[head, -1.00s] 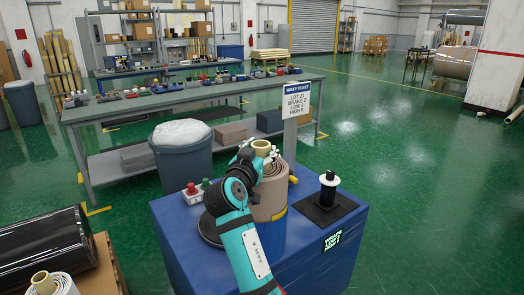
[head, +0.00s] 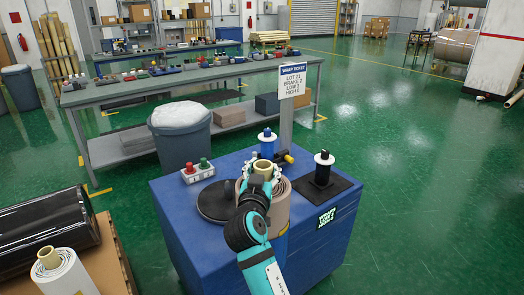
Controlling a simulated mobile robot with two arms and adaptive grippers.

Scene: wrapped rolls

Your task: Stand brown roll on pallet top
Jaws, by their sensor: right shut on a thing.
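The brown roll (head: 277,207) stands roughly upright with a pale tan core (head: 263,166) showing at its top. My right gripper (head: 262,177) is at the top of the roll, shut on it around the core; its fingertips are partly hidden. The roll is in front of the blue cabinet's top, and my arm hides part of its lower side. I cannot tell whether its base touches anything. A tan pallet-like surface (head: 108,262) at the lower left bears a black roll (head: 45,235) lying down and a white roll (head: 67,275) standing. My left gripper is not in view.
The blue cabinet (head: 180,225) carries a dark round plate (head: 216,201), a red-and-green button box (head: 198,171), a blue spool (head: 267,143), a black-and-white spindle (head: 323,167) and a ticket sign (head: 292,81). A grey bin (head: 180,140) stands behind. Green floor is clear at right.

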